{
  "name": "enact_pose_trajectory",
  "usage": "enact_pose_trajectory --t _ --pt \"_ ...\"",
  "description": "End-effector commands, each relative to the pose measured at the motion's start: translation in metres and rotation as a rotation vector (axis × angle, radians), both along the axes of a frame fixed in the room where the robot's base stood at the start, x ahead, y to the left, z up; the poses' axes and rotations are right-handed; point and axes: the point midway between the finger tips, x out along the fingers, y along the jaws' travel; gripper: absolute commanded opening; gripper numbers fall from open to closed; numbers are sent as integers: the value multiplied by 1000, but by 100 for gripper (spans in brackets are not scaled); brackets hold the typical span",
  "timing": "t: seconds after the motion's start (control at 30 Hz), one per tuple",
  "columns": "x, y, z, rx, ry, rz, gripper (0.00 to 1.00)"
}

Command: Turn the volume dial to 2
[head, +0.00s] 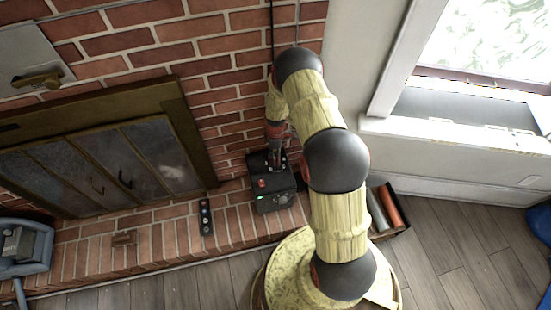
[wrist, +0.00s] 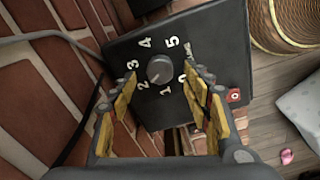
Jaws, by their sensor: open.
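The volume dial (wrist: 160,70) is a small round grey knob on the face of a dark box (wrist: 208,38), ringed by white numbers from 0 to 5. I cannot tell for sure which number its pointer faces. In the head view the black box (head: 272,203) stands on the brick hearth, and the dial is not clear there. My gripper (wrist: 160,76) is open, with its yellow-padded fingers on either side of the dial and nothing held. In the head view my gripper (head: 275,157) points down over the back of the box.
A red button (head: 262,183) and a green light (head: 260,197) are on the box. A dark remote-like object (head: 206,217) lies on the hearth to the left. A fireplace (head: 110,170) is farther left. A crate of rolls (head: 388,207) stands right.

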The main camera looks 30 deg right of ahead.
Motion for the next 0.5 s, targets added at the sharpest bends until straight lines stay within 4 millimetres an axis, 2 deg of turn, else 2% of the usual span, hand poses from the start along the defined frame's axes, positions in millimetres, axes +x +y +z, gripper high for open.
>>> enact_pose_trajectory --t 0.03,0.2,0.33,0.5 --pt "2 -1 13 -1 -4 0 49" --pt "1 0 48 -1 -4 0 49" --pt "1 0 68 0 -2 0 49" --pt "0 0 84 0 0 0 49"
